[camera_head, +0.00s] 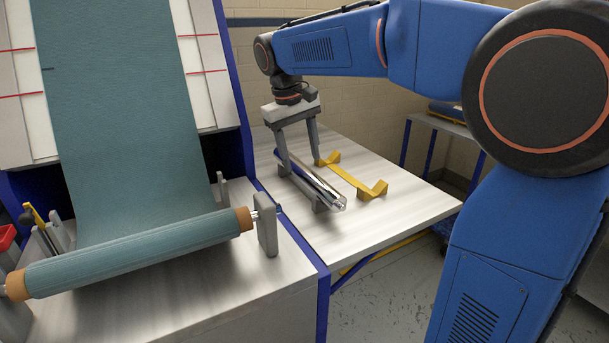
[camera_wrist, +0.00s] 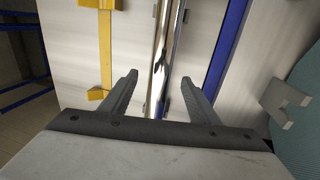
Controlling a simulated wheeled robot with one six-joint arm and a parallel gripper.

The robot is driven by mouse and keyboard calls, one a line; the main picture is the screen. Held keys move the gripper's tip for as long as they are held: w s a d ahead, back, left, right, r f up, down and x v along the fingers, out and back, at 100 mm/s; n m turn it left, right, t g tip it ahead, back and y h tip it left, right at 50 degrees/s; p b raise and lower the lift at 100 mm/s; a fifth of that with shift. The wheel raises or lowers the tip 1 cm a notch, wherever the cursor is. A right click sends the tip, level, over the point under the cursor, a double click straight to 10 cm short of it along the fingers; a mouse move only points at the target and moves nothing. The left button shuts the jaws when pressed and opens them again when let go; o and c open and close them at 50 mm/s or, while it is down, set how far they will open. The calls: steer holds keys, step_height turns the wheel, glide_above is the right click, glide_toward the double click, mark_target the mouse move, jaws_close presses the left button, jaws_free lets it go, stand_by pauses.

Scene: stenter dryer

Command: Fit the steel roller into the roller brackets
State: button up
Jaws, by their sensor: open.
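The steel roller (camera_head: 322,186) is a shiny bar lying on grey supports (camera_head: 320,204) on the side table. In the wrist view the roller (camera_wrist: 161,55) runs lengthwise between the fingers. My gripper (camera_head: 302,166) is open, pointing down with one finger on each side of the roller; it also shows in the wrist view (camera_wrist: 159,80). I cannot tell whether the fingers touch it. Grey upright brackets stand on the machine: one (camera_head: 221,186) behind the fabric roll appears empty, and another (camera_head: 56,236) is partly hidden at the left. A notched bracket (camera_wrist: 286,101) shows in the wrist view.
A yellow cradle (camera_head: 350,178) stands empty beside the roller. A teal fabric roll (camera_head: 140,250) lies across the machine front, its right end at a grey block (camera_head: 267,226). A blue edge (camera_head: 322,270) separates machine and table (camera_head: 400,205). The table's right side is clear.

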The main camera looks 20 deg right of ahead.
mark_target(303, 167)
steer(key=shift+d+f, duration=0.2)
steer(key=shift+f, duration=0.8)
steer(key=shift+d+f, duration=0.15)
steer(key=shift+f, duration=0.8)
jaws_close()
steer(key=shift+r, duration=0.1)
